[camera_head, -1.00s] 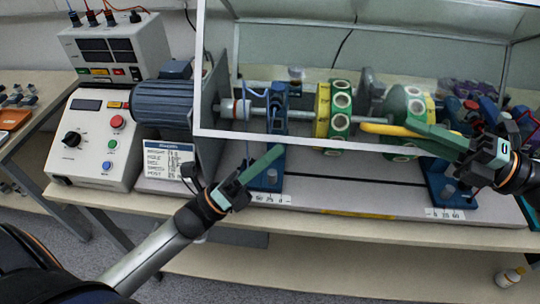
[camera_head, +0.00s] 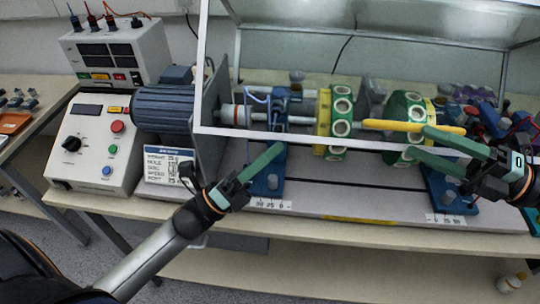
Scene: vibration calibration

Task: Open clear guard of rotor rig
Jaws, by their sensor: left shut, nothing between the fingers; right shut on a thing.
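The clear guard (camera_head: 201,75) is a pale-framed transparent box over the rotor rig, and its front lower edge runs across the rotor discs. A yellow handle bar (camera_head: 390,125) lies along that front edge at the right. My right gripper (camera_head: 420,140) has its green fingers at this bar, one crossing in front of it and one below; the fingers are on the handle, with a gap showing between them. My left gripper (camera_head: 279,147) is shut and empty, its tip just below the guard's front edge near the blue bearing stand (camera_head: 268,180).
A blue motor (camera_head: 165,108) and a control box (camera_head: 92,142) with buttons stand left of the guard. A meter unit (camera_head: 118,52) is behind them. Green and yellow discs (camera_head: 340,105) sit on the shaft. A small bottle (camera_head: 510,282) is at the lower right.

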